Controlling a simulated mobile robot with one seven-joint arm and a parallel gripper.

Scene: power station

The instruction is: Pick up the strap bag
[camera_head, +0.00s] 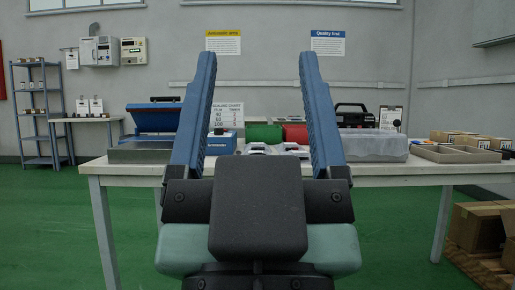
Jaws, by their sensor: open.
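My gripper (256,57) fills the middle foreground. Its two blue fingers stand wide apart and point up and forward, with nothing between them. It is in front of the white table (400,170), apart from the things on it. I cannot make out a strap bag for certain. A black item with a handle-like loop (350,120) stands toward the back of the table, just right of the right finger. Its lower part is hidden by a clear plastic bin. The fingers and gripper body hide part of the tabletop.
A blue machine (153,118) and a blue box (221,143) stand left. Green (263,133) and red (296,133) rounded items lie mid-table. The clear bin (373,146) and a beige tray (455,153) are right. Green floor is open at left.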

